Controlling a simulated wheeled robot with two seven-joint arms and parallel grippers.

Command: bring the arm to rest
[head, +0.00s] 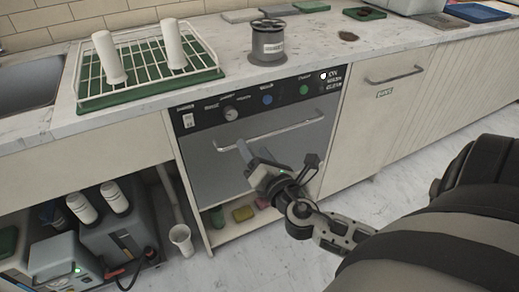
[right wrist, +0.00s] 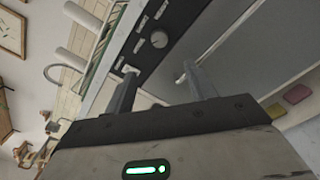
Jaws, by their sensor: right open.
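My right gripper (head: 254,158) hangs in front of the under-counter dishwasher (head: 208,165), close to the left end of its bar handle (head: 285,129). The right wrist view shows its two fingers (right wrist: 157,82) apart, with nothing held between them. The dishwasher door's grey panel and its control strip (right wrist: 150,40) lie beyond the fingers. One finger overlaps the handle's end in that view, and I cannot tell whether they touch. My left gripper is not in view.
The counter bears a green-based wire rack (head: 150,90) with two white cylinders and a grey metal canister (head: 267,43). Sponges (head: 243,213) lie on the shelf below the dishwasher. Grey machines (head: 120,225) and a white cup (head: 181,240) stand at lower left.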

